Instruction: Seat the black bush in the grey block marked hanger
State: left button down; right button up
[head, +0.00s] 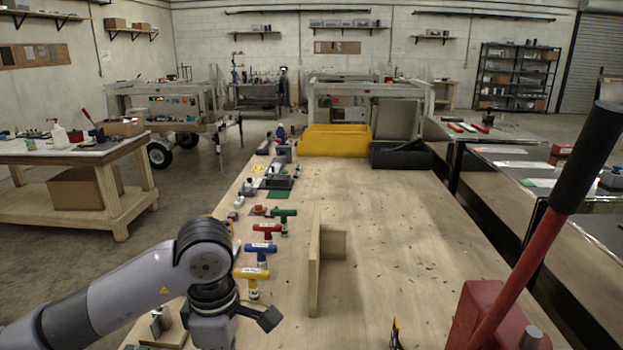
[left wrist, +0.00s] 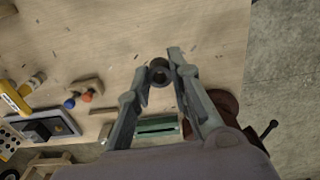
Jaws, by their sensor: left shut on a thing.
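My left gripper (head: 262,322) is low at the near left of the bench in the head view. In the left wrist view its fingers (left wrist: 161,66) are closed around the black bush (left wrist: 160,77), a small dark ring, with bare wood behind it. The head view does not show the bush clearly. I cannot read a hanger mark on any block. A small grey metal piece on a wooden base (head: 158,324) stands left of my gripper, partly behind my arm; I cannot tell whether it is the hanger.
T-handled tools in yellow (head: 252,275), blue (head: 260,250), red (head: 267,230) and green (head: 283,214) line the left side. An upright wooden board (head: 315,265) stands mid-bench. A red device with a black-gripped lever (head: 540,230) rises at right.

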pick_arm(q)
jog(key=s+a+f+m, duration=0.4)
jog(key=s+m, duration=0.3)
jog(key=m, duration=1.1)
jog(key=shift+s+a+f, duration=0.15)
jog(key=shift+a+f, duration=0.25)
jog(key=shift+f, duration=0.25)
